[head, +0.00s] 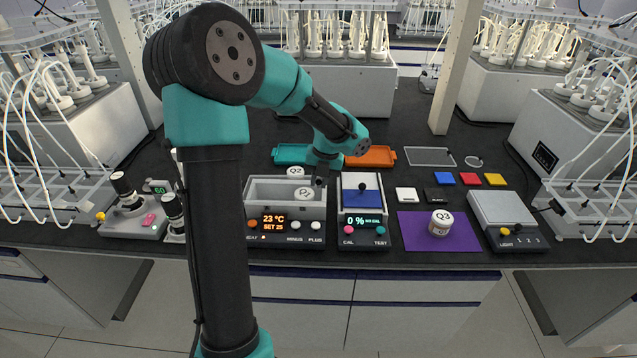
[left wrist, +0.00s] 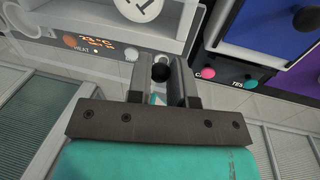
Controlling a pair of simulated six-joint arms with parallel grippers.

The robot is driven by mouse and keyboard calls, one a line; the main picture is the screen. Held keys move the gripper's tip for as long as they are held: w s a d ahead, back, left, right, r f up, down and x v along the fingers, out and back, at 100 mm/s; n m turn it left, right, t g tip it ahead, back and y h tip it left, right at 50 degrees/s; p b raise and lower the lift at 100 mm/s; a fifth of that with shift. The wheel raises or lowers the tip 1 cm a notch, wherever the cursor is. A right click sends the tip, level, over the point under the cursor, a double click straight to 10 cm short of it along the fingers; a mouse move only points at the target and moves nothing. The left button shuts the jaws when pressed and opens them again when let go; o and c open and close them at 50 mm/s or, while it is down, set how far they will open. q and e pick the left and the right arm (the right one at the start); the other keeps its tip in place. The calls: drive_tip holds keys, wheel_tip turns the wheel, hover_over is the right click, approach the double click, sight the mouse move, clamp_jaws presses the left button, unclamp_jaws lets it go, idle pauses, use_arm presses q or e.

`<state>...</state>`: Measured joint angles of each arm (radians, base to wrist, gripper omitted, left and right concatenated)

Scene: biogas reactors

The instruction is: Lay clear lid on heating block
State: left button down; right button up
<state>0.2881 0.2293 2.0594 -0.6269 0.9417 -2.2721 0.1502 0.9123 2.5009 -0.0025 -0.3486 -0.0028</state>
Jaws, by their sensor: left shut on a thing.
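The heating block (head: 286,226) stands at the middle front of the bench, its display reading 23 °C, SET 25. Its tray is open at the top, and a round white-topped jar (head: 304,194) stands in it. My left gripper (head: 318,181) is at the block's right end. In the left wrist view my left gripper (left wrist: 160,85) is shut on a small black knob (left wrist: 160,72). I cannot tell from these frames what the knob belongs to; no clear pane shows distinctly under it. A clear rectangular plate (head: 430,156) lies flat at the back right. My right gripper is not in view.
Further right are a Q3 jar (head: 440,223) on a purple mat (head: 470,240) and a light box (head: 507,220). Teal (head: 291,154) and orange (head: 372,156) trays lie behind.

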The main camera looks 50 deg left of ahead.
use_arm(q)
drive_tip(key=shift+w+a+f, duration=0.2)
drive_tip(key=shift+w+a, duration=0.9)
drive_tip(key=shift+a, duration=0.15)
drive_tip(key=shift+f, duration=1.75)
drive_tip(key=c, duration=1)
unclamp_jaws()
drive_tip(key=r, duration=0.4)
drive_tip(key=w+d+r, duration=0.1)
drive_tip(key=r, duration=0.7)
drive_tip(key=shift+w+d, duration=0.2)
drive_tip(key=shift+d, duration=0.1)
